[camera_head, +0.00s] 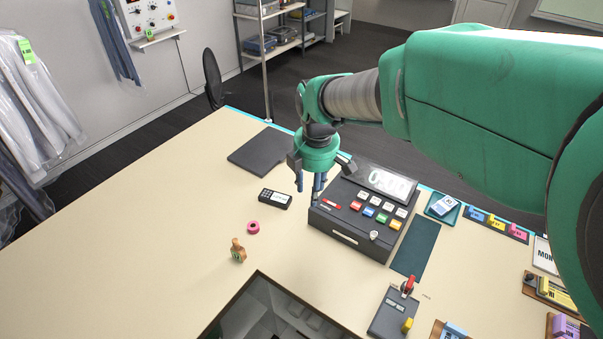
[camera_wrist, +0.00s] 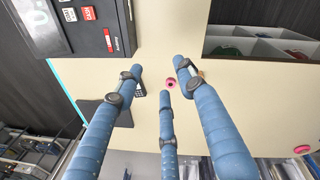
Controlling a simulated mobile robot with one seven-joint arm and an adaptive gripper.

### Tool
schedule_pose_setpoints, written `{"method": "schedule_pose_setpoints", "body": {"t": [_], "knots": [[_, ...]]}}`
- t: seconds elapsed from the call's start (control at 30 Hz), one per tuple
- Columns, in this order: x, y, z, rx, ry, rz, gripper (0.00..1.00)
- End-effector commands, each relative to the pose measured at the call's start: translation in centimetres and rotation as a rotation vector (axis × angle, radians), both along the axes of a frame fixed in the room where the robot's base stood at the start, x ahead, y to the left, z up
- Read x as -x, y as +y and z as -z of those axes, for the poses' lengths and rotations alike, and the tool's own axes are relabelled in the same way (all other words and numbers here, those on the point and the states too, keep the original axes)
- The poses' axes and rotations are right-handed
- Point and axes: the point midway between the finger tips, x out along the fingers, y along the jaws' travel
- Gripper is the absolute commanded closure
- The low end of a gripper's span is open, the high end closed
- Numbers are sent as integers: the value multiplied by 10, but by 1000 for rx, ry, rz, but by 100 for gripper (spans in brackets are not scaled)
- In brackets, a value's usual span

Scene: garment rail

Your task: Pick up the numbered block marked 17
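I cannot make out a block marked 17 in either view. Coloured blocks with markings too small to read stand at the right of the counter in the head view: a yellow block (camera_head: 556,292), a purple block (camera_head: 567,327) and a blue block (camera_head: 454,331). My gripper (camera_head: 319,184) is over the counter at the left side of the cash register, far left of these blocks. In the wrist view its blue fingers (camera_wrist: 158,78) are spread apart with nothing between them.
The cash register (camera_head: 349,240) stands beside my gripper. A black handheld device (camera_head: 275,198), a pink ring (camera_head: 253,227) and a wooden stamp-like piece (camera_head: 238,251) lie on the counter. An open compartment (camera_head: 262,318) is at the front. The counter's left part is clear.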

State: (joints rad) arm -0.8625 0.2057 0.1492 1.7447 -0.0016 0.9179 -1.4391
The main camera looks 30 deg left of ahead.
Motion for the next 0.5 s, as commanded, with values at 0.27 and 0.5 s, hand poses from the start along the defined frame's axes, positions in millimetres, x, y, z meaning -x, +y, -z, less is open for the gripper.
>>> {"method": "schedule_pose_setpoints", "body": {"t": [0.27,0.5], "knots": [[51,102,52,62,20,-367,61],[103,170,99,105,34,-650,61]]}}
